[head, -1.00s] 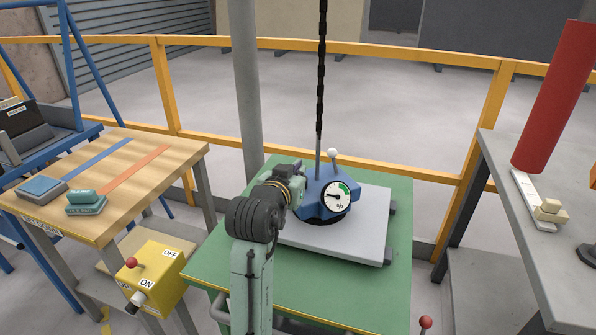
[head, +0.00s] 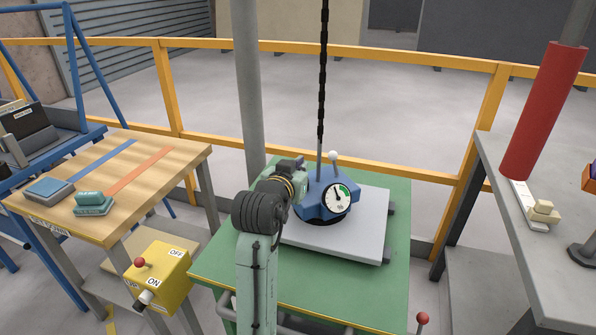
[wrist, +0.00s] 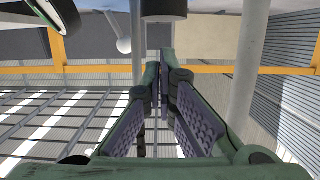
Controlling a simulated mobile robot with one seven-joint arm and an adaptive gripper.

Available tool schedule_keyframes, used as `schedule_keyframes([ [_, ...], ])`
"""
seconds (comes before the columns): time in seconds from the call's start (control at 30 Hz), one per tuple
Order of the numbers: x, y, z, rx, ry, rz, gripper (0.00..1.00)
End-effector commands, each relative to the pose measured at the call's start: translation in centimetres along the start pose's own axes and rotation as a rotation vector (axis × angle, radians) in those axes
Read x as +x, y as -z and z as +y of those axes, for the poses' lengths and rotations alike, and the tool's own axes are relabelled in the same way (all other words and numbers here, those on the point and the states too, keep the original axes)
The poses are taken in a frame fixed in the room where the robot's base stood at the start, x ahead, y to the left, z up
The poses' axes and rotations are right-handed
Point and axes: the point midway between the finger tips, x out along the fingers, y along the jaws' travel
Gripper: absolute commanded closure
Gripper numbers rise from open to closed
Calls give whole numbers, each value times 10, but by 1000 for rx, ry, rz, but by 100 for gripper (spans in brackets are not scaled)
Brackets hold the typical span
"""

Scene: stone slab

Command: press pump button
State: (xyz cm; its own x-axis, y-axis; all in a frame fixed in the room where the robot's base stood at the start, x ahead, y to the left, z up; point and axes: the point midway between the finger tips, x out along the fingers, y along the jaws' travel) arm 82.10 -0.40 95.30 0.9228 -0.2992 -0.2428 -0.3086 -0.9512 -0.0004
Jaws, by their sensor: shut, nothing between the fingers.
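The blue vacuum lifter head (head: 314,207) sits on the pale grey stone slab (head: 350,243) on the green table. A round gauge (head: 339,200) with a green band faces me, its needle pointing roughly upward. A white ball knob (head: 334,157) stands on a thin lever behind; it also shows in the wrist view (wrist: 124,46). My gripper (head: 296,166) is at the left side of the lifter head, close to it. In the wrist view its fingers (wrist: 163,72) are shut and empty, just below a dark round part (wrist: 164,9). I cannot make out the pump button or any contact.
A chain (head: 322,90) rises from the lifter. A yellow ON/OFF box (head: 160,277) with a red knob stands at left below the wooden table (head: 150,160). A grey bench (head: 530,255) with a red cylinder (head: 541,112) is at right. A yellow railing (head: 400,55) runs behind.

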Motion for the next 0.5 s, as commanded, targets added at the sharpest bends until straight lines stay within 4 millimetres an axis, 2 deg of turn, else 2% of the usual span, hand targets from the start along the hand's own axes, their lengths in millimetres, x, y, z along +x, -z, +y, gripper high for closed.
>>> schedule_keyframes([
  [0.03,-7,6,0,1,1,4,100],
  [0.1,-26,1,0,2,2,5,100],
  [0.3,-70,3,-1,2,2,5,100],
  [0.5,-94,4,0,0,1,4,100],
])
